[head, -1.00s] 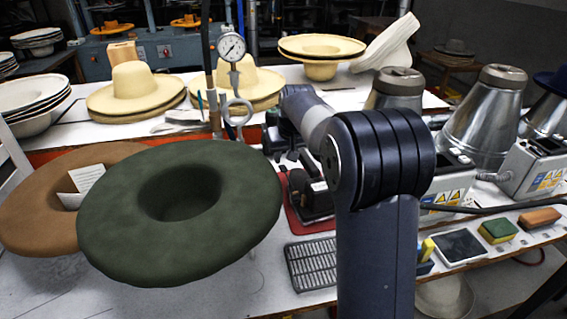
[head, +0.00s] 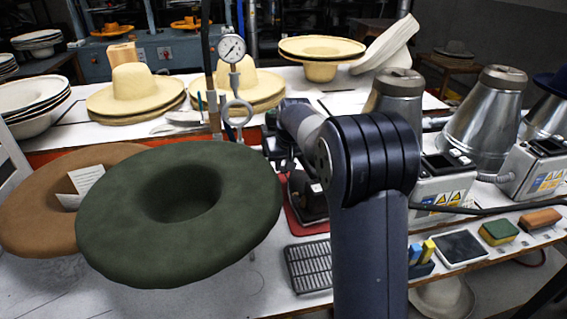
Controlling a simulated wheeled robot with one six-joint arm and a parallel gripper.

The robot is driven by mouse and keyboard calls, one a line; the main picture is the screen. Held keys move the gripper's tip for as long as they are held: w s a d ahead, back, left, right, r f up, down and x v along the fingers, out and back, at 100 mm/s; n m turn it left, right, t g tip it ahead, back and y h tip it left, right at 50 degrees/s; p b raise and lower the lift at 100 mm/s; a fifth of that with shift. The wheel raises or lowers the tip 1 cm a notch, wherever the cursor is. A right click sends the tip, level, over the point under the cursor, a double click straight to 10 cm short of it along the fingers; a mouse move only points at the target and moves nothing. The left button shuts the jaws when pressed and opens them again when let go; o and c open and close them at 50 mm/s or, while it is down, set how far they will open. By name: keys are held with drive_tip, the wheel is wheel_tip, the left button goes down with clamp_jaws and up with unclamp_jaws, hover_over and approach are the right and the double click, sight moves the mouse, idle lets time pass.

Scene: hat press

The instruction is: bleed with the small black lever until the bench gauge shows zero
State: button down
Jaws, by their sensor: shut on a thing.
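The bench gauge (head: 231,48) is a round white dial on a stand at the back of the bench, left of my arm. Its dark needle lies slantwise, but the scale is too small to read. My gripper (head: 276,147) is a dark shape beyond my wrist, right of the gauge stand and partly hidden by my arm. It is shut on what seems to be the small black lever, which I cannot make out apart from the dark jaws.
A dark green hat (head: 120,225) and a brown hat (head: 30,215) fill the left foreground. A black device on a red mat (head: 292,215) stands below the gripper. Metal cones (head: 485,120) and grey control boxes (head: 445,185) stand at right. Straw hats (head: 140,90) are behind.

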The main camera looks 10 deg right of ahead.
drive_tip(key=shift+t+b, duration=0.3)
drive_tip(key=shift+b, duration=0.25)
drive_tip(key=shift+s+r+t+b, duration=0.35)
drive_tip(key=shift+t+b, duration=0.25)
drive_tip(key=shift+b, duration=0.55)
drive_tip(key=shift+s+r+t+b, duration=0.25)
drive_tip(key=shift+r+t+b, duration=0.45)
drive_tip(key=shift+r+b, duration=0.2)
drive_tip(key=c, duration=1.6)
unclamp_jaws()
drive_tip(key=p+v, duration=0.1)
drive_tip(key=v, duration=0.9)
drive_tip(key=shift+s+d+r, duration=0.2)
drive_tip(key=shift+r, duration=0.1)
